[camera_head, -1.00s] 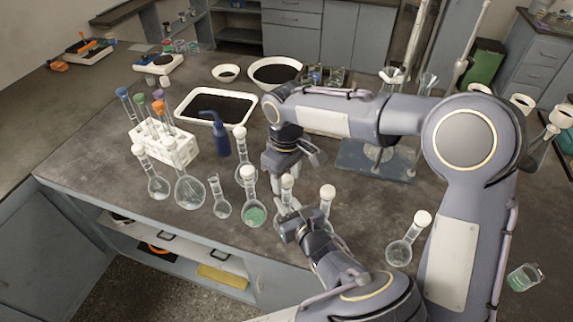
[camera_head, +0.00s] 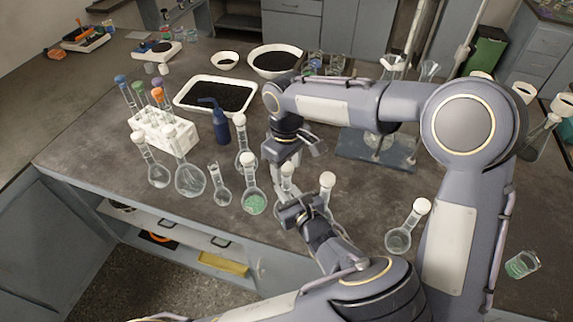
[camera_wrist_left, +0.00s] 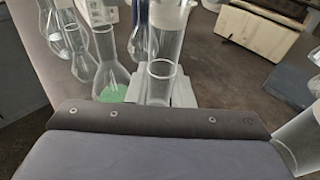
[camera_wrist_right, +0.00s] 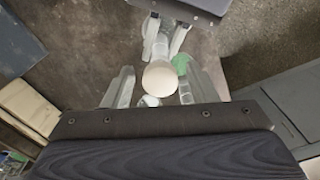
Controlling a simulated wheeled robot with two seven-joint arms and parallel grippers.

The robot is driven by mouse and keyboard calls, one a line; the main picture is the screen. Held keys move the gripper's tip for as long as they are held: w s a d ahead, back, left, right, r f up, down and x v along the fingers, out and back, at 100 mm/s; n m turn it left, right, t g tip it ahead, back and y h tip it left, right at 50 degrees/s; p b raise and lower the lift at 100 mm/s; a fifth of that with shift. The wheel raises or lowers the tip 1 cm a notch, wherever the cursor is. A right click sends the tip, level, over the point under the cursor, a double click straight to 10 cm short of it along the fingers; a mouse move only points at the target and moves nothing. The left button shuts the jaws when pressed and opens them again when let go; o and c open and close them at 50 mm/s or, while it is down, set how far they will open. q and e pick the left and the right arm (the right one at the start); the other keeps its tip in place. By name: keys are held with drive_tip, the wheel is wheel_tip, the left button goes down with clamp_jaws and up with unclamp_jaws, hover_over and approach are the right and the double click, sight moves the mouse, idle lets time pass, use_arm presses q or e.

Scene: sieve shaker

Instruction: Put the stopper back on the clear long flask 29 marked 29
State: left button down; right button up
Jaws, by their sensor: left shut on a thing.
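My left gripper (camera_head: 290,204) is shut on the neck of a clear long flask (camera_wrist_left: 163,75) near the table's front edge; its marking is not readable. My right gripper (camera_head: 286,162) hangs above that flask, pointing down. In the right wrist view a round white stopper (camera_wrist_right: 159,79) lies between the right gripper's fingers, which are open with gaps on both sides. The stopper is in line with the flask neck and looks to be on or just over its mouth; I cannot tell how firmly it sits.
Several stoppered flasks stand to the left, including one with green contents (camera_head: 255,203). A stoppered flask (camera_head: 326,182) stands close on the right, another (camera_head: 398,240) further right. A blue wash bottle (camera_head: 223,130), white tray (camera_head: 187,110) and tube rack (camera_head: 178,142) stand behind left.

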drive_tip(key=shift+r, duration=2.3)
drive_tip(key=o, duration=0.6)
wheel_tip(320, 180, up, 7)
drive_tip(key=shift+r, duration=0.2)
use_arm(q)
drive_tip(key=c, duration=1.2)
unclamp_jaws()
